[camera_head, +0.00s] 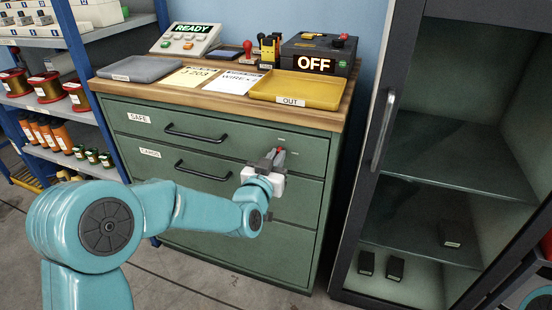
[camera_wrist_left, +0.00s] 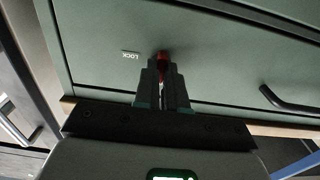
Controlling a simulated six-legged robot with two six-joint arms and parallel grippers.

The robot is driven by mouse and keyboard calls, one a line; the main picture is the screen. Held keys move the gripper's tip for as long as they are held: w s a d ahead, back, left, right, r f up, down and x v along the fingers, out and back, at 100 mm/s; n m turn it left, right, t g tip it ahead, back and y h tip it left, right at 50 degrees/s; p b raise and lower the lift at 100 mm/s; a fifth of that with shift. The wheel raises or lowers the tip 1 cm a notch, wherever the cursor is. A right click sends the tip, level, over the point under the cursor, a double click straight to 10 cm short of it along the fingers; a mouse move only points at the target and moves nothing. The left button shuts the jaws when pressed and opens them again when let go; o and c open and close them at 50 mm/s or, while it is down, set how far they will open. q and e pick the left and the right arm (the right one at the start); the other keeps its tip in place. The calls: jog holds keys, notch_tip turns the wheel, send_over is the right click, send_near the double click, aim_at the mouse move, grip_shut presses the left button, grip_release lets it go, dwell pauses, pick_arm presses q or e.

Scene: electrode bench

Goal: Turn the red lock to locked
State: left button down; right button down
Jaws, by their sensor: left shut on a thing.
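The red lock (camera_head: 281,152) is on the right side of the green cabinet's top drawer front, mostly hidden behind my left gripper (camera_head: 273,158). In the left wrist view the red lock (camera_wrist_left: 162,57) shows between the fingertips, with a small LOCK label (camera_wrist_left: 131,55) beside it. My left gripper (camera_wrist_left: 162,75) is shut on the red lock. Which way the lock is turned cannot be told. My right gripper is not in view.
The green cabinet (camera_head: 270,245) has drawers with black handles (camera_head: 196,133). On its wooden top are a yellow OUT tray (camera_head: 330,92), a grey tray (camera_head: 140,68), papers and a box with an OFF display (camera_head: 314,65). A tall glass-doored cabinet (camera_head: 440,205) stands close on the right.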

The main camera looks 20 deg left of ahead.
pick_arm(q)
jog(key=shift+f+m, duration=0.1)
jog(key=shift+m, duration=0.2)
dwell(0.7)
jog(key=shift+d+f+m+b, duration=0.1)
jog(key=shift+m+b, duration=0.65)
jog(key=shift+m, duration=3.15)
jog(key=shift+d+m+b, duration=0.1)
jog(key=shift+m+b, duration=0.6)
jog(key=shift+m, duration=3.2)
jog(key=c, duration=1.2)
grip_release()
